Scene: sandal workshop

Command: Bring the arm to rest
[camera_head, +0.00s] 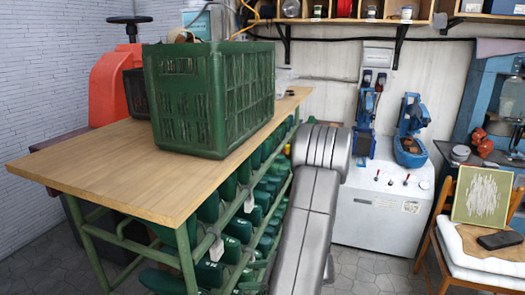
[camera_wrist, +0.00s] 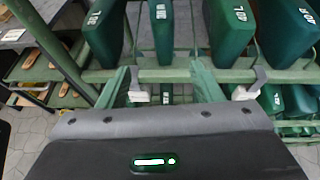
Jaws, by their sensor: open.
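My arm shows in the camera_head view as grey links rising from the bottom edge, right of the workbench's long side; its end does not show there. In the camera_wrist view, my gripper (camera_wrist: 160,85) has its dark body across the bottom and points at a green rack (camera_wrist: 170,76) below the bench top. Nothing shows held in the open jaws. Green shoe lasts with white numbers (camera_wrist: 162,28) hang just above and beyond it. I cannot tell whether the gripper touches the rack.
A wooden-topped workbench (camera_head: 105,165) carries a green crate (camera_head: 213,95). A grey machine cabinet (camera_head: 378,215) stands to the right of the arm. A chair (camera_head: 485,262) with a cushion and a framed panel stands at the far right. Some tiled floor is clear between cabinet and arm.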

